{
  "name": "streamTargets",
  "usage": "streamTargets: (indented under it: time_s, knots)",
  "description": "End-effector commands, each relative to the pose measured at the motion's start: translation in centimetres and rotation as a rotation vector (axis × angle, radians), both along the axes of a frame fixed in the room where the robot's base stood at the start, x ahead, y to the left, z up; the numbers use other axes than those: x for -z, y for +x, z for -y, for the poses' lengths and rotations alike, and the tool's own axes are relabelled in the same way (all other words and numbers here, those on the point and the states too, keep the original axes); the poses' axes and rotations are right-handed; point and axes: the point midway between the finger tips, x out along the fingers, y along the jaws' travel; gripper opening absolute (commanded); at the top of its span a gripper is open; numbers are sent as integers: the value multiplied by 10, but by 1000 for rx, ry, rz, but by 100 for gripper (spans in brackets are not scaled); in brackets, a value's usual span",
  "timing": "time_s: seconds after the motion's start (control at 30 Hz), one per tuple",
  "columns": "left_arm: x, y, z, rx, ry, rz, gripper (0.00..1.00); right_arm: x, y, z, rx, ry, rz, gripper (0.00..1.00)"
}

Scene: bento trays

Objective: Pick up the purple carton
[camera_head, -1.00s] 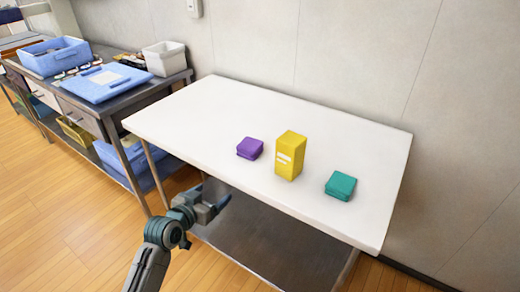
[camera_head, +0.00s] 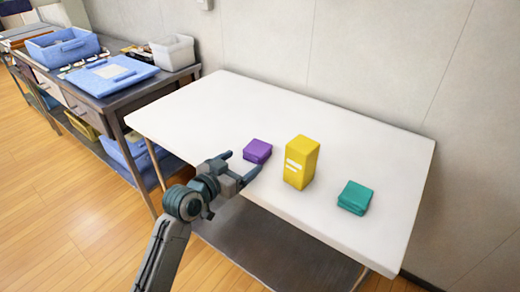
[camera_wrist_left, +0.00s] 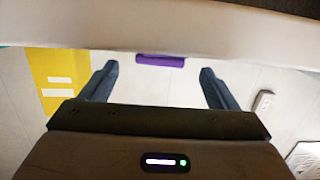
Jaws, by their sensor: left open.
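The purple carton (camera_head: 257,150) is a low, flat block on the white table (camera_head: 190,115), near its front edge. My left gripper (camera_head: 241,164) is open and empty, at the table's front edge, with its fingertips just short of the carton. In the left wrist view, a strip of the purple carton (camera_wrist_left: 160,60) shows between the two open fingers of my left gripper (camera_wrist_left: 159,71); a pale band hides the rest of it. My right gripper is in neither view.
A tall yellow carton (camera_head: 301,163) stands just right of the purple one. A teal carton (camera_head: 355,197) lies farther right. The table's back and left are clear. A side bench with a blue bin (camera_head: 62,47) stands at left.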

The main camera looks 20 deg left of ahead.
Motion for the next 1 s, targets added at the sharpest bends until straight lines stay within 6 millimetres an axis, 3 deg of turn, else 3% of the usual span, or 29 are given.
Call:
streamTargets:
  time_s: [0.1, 0.37, 0.63, 0.97, 1.0]
  knots:
    - [2, 19, 7, -1, -4, 0, 82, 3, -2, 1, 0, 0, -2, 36]
    - [6, 40, 14, 1, -2, -2, 82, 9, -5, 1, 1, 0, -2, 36]
    - [12, 76, 24, 1, -3, -2, 82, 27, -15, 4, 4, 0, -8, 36]
    - [14, 82, 26, 0, -1, 0, 82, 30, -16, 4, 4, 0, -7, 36]
    - [14, 82, 26, 0, -1, 0, 74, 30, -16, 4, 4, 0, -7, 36]
